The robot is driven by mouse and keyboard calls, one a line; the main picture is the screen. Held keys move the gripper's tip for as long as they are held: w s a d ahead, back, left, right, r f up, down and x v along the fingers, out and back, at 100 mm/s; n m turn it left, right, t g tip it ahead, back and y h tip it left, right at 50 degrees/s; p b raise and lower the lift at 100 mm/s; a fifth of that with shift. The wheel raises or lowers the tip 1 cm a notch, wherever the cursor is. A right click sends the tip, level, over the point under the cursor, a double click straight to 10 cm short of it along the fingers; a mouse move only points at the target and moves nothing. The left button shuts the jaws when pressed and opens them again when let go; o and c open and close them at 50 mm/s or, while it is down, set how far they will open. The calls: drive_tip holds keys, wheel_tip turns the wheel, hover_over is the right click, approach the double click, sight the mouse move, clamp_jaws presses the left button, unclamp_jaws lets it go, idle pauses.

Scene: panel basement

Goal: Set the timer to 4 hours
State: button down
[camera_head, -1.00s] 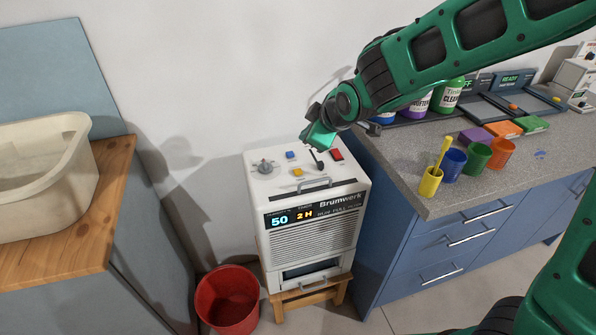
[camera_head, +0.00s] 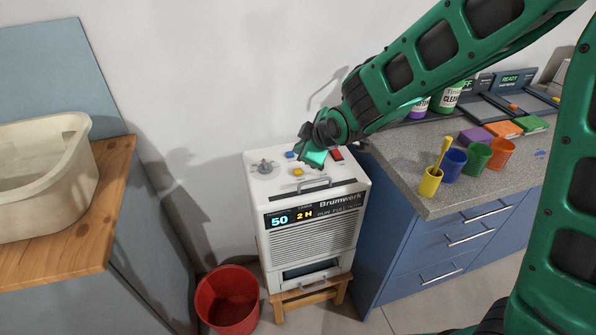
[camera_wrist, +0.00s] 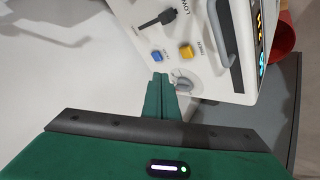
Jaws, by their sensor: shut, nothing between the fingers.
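The white Brumwerk machine (camera_head: 306,196) stands on a small wooden stool. Its front display (camera_head: 292,217) reads 50 in blue and 2 H in amber. On its top are a yellow button (camera_head: 297,172), a blue button (camera_head: 291,154), a grey knob (camera_head: 264,167) and a red switch (camera_head: 337,154). My gripper (camera_head: 309,160) is shut and empty over the top panel, partly covering it. The wrist view shows the fingertips (camera_wrist: 160,82) near the yellow button (camera_wrist: 185,50), blue button (camera_wrist: 156,55) and knob (camera_wrist: 180,83). I see no contact. A black lever (camera_wrist: 158,19) lies beyond.
A carrying handle (camera_head: 315,185) rises at the front edge of the machine's top. A blue counter (camera_head: 430,204) with coloured cups stands close on the right. A red bucket (camera_head: 228,298) is on the floor at left. A wooden-topped cabinet (camera_head: 75,235) holds a beige basin.

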drive_tip(key=shift+f, duration=2.25)
drive_tip(key=shift+f, duration=0.2)
drive_tip(key=shift+f, duration=0.2)
drive_tip(key=shift+f, duration=0.45)
idle(1.0)
drive_tip(key=shift+r, duration=0.9)
drive_tip(key=shift+r, duration=2.5)
